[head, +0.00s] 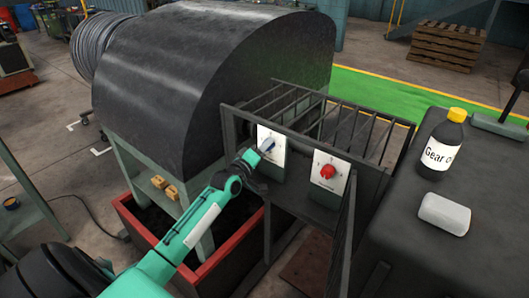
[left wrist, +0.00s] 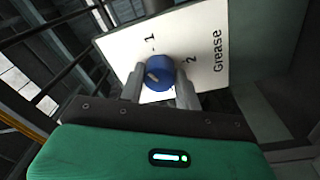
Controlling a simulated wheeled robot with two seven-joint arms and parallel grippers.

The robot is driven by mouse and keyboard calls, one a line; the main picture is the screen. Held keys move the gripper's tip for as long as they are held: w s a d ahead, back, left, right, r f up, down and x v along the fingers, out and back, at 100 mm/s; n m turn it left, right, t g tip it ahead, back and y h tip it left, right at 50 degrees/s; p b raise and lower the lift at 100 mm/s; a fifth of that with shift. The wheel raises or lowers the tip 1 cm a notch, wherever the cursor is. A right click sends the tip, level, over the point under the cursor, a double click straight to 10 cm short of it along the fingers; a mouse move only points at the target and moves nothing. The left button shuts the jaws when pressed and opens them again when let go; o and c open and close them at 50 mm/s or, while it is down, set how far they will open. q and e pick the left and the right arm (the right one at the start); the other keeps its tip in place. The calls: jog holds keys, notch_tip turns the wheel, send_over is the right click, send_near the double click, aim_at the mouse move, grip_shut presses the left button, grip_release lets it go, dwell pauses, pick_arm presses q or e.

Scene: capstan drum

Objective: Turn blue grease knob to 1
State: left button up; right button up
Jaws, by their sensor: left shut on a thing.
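The blue grease knob (head: 267,145) is on a white plate (head: 272,163) fixed to the dark frame in the middle of the head view. In the left wrist view, the blue knob (left wrist: 159,71) sits on the plate marked "Grease" (left wrist: 215,40), with the labels 1 and 2 near it. A pale mark shows on the knob's lower left; I cannot tell which number it is set to. My left gripper (head: 256,160) is at the knob. In the left wrist view, its fingers (left wrist: 160,88) are on either side of the knob, shut on it. My right gripper is out of view.
A red knob (head: 327,171) on its own white plate is just right of the blue one. Metal bars (head: 345,130) stand behind the panel. A gear oil bottle (head: 441,145) and a white block (head: 444,214) stand on the dark surface at right. The large dark drum cover (head: 200,75) rises at the left.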

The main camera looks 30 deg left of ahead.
pick_arm(q)
jog(key=shift+f+m+h+b, duration=0.1)
jog(key=shift+m+h+b, duration=0.45)
jog(key=shift+m, duration=2.45)
jog(key=o, duration=1)
jog(key=shift+c, duration=0.2)
jog(key=s+a+f+b, duration=0.1)
jog(key=s+b, duration=0.3)
jog(key=s, duration=0.9)
jog(key=shift+s, duration=0.35)
